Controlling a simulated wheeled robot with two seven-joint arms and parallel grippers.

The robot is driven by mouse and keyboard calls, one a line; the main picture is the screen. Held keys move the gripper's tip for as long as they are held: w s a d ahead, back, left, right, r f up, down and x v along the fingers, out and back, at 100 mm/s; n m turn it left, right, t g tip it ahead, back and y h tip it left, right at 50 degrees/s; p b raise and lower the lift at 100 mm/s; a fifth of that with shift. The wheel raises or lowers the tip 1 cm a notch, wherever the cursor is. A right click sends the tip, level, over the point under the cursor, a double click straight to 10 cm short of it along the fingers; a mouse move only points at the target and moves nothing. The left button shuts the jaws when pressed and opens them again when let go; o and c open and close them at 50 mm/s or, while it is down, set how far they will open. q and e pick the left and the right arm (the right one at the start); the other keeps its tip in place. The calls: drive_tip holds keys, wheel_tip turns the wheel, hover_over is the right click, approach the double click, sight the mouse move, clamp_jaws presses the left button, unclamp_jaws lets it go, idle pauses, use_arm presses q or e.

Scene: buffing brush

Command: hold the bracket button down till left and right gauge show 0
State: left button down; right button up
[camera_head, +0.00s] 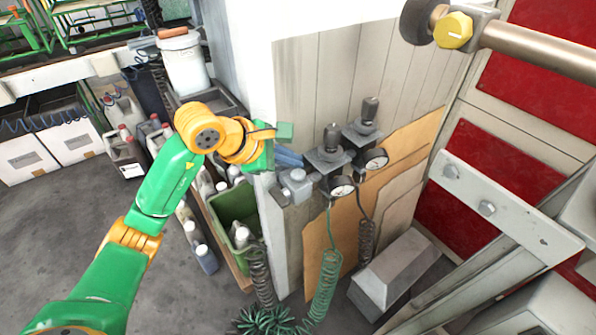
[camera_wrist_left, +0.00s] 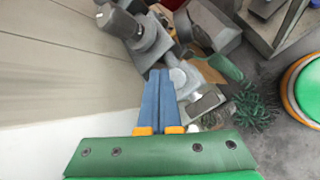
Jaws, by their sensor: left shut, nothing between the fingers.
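The grey bracket (camera_head: 290,190) sits at the left edge of the panel, with a round pale button (camera_head: 297,174) on it. The left gauge (camera_head: 342,186) and right gauge (camera_head: 376,160) are small white dials under dark regulators; their readings are too small to tell. My left gripper (camera_head: 300,162) is shut and empty, its blue fingers just above and left of the button. In the left wrist view the shut fingertips (camera_wrist_left: 160,72) lie beside the round button (camera_wrist_left: 178,77); I cannot tell whether they touch it. My right gripper is out of view.
Coiled hoses (camera_head: 325,285) hang below the gauges. A green bin (camera_head: 236,205) and several bottles stand below my left arm. A grey box (camera_head: 395,272) lies on the floor. A metal bar (camera_head: 540,48) crosses the upper right.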

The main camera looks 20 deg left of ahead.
sight(293, 174)
use_arm(q)
drive_tip(key=shift+f, duration=0.1)
idle(0.5)
drive_tip(key=shift+f+b, duration=0.35)
drive_tip(key=shift+b, duration=0.15)
drive_tip(key=shift+f+b, duration=0.5)
drive_tip(key=shift+b, duration=0.05)
idle(0.4)
idle(3.6)
drive_tip(key=shift+r+p, duration=0.75)
drive_tip(key=shift+r, duration=0.2)
wheel_tip(293, 174, up, 5)
drive_tip(key=p, duration=0.4)
drive_tip(key=shift+r, duration=0.1)
